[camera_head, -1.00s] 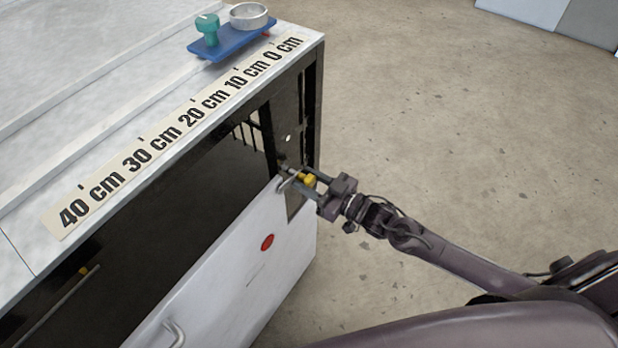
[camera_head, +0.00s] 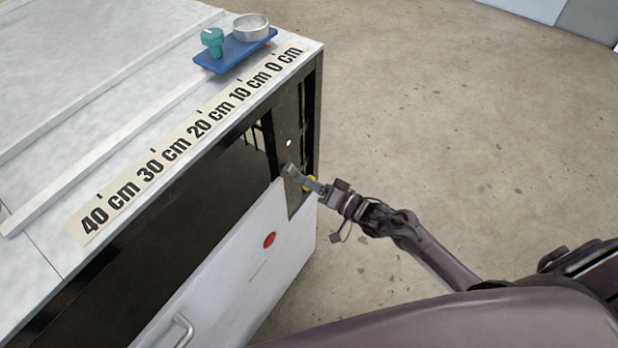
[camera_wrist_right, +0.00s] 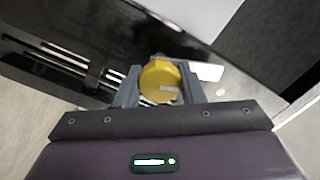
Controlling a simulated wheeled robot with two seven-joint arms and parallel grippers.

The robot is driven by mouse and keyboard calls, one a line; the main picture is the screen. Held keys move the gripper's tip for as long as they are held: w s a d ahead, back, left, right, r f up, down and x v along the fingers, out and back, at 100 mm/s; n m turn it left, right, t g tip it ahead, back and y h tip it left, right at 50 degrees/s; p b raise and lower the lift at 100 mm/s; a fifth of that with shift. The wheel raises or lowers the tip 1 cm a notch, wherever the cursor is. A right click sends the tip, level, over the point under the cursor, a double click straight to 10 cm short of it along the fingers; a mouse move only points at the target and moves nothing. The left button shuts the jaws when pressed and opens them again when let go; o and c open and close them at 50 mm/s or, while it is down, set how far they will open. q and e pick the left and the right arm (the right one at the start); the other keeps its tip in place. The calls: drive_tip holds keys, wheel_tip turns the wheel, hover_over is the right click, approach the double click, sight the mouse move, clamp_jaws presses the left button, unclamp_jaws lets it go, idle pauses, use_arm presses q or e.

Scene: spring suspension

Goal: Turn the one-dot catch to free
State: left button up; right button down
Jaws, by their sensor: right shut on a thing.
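The catch is a yellow knob (camera_head: 309,184) on the dark end post of the cabinet front, largely hidden behind my gripper in the head view. One white dot (camera_head: 289,142) shows on the dark panel above it. My right gripper (camera_head: 300,178) is shut on the yellow knob. In the right wrist view, the round yellow knob (camera_wrist_right: 160,82) sits between the two grey fingers (camera_wrist_right: 160,88), with a small pale mark on its face. My left gripper is out of view.
A white panel with a red oval (camera_head: 269,240) and a metal handle (camera_head: 183,330) covers the lower front. On top lie a centimetre scale (camera_head: 165,153) and a blue tray (camera_head: 222,60) with a green knob (camera_head: 212,40) and metal ring (camera_head: 251,27). Floor at right is clear.

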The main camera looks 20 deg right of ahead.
drive_tip(key=shift+m+p, duration=0.8)
drive_tip(key=shift+m, duration=1.3)
drive_tip(key=c, duration=0.9)
unclamp_jaws()
drive_tip(key=shift+d, duration=0.1)
drive_tip(key=shift+c, duration=0.2)
drive_tip(key=shift+s, duration=0.1)
drive_tip(key=b+v, duration=0.1)
drive_tip(key=v, duration=0.6)
drive_tip(key=shift+s+d, duration=0.2)
drive_tip(key=shift+d, duration=0.05)
